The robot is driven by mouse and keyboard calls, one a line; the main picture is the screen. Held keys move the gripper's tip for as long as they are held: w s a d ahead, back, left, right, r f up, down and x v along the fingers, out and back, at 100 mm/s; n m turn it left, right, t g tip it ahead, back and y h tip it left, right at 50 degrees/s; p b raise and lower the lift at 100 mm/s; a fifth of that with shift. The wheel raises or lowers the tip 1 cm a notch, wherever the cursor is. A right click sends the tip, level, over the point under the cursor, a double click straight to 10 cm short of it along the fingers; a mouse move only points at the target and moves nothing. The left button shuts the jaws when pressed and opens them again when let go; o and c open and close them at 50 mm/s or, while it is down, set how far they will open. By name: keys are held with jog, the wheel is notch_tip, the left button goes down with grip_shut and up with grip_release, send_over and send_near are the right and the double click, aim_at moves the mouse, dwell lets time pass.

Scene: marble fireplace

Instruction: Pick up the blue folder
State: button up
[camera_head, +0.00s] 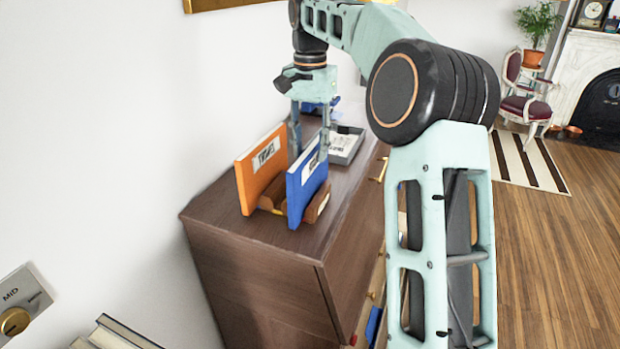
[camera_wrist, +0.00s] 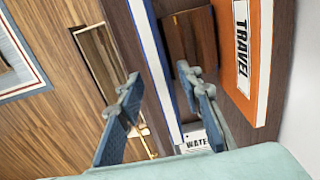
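The blue folder (camera_head: 304,192) stands upright in a wooden rack (camera_head: 268,201) on the brown cabinet, beside an orange folder (camera_head: 259,166). My gripper (camera_head: 310,148) points down over the rack, with its two fingers spread. In the wrist view, the blue folder's long edge (camera_wrist: 157,72) runs between the fingertips of my gripper (camera_wrist: 160,83). One finger is on each side, with a clear gap on the left and a smaller gap on the right. The orange folder, labelled "TRAVEL" (camera_wrist: 245,50), lies to the right, outside the fingers.
A grey tray (camera_head: 347,146) sits on the cabinet top (camera_head: 225,212) behind the rack. The white wall (camera_head: 150,110) is close on the left. Books (camera_head: 115,334) show at the bottom left. Wooden floor (camera_head: 560,240) is open to the right.

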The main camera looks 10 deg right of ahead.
jog(key=shift+f, duration=0.8)
jog(key=shift+c, duration=0.2)
grip_shut()
